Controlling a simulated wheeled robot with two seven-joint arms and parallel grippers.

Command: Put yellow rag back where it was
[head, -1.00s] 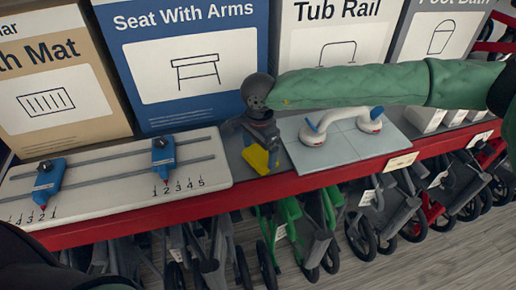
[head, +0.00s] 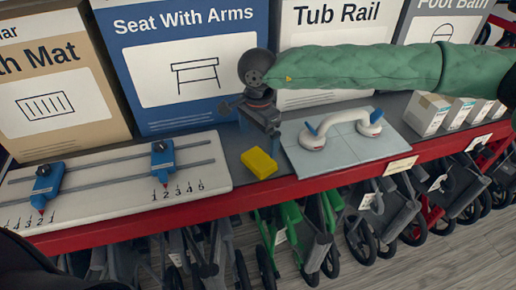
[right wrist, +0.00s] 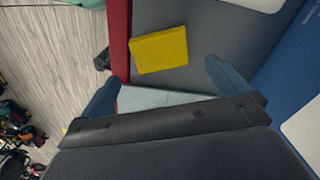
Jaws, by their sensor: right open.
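The yellow rag (head: 259,163), a small folded block shape, lies on the grey shelf top between the white slider board and the light tile panel. It also shows in the right wrist view (right wrist: 159,49), close to the red shelf edge. My right gripper (head: 258,128) is just behind and above the rag in the head view, apart from it. In the right wrist view its two blue fingers (right wrist: 168,82) are spread wide with nothing between them, and the rag lies beyond the fingertips. My left gripper is not in view.
A white board with two blue sliders (head: 110,187) is left of the rag. A tile panel (head: 345,150) with a white grab handle (head: 343,122) is right. Large boxes (head: 190,60) stand behind. Several scooters and wheeled walkers (head: 305,235) are below the red shelf edge (head: 190,215).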

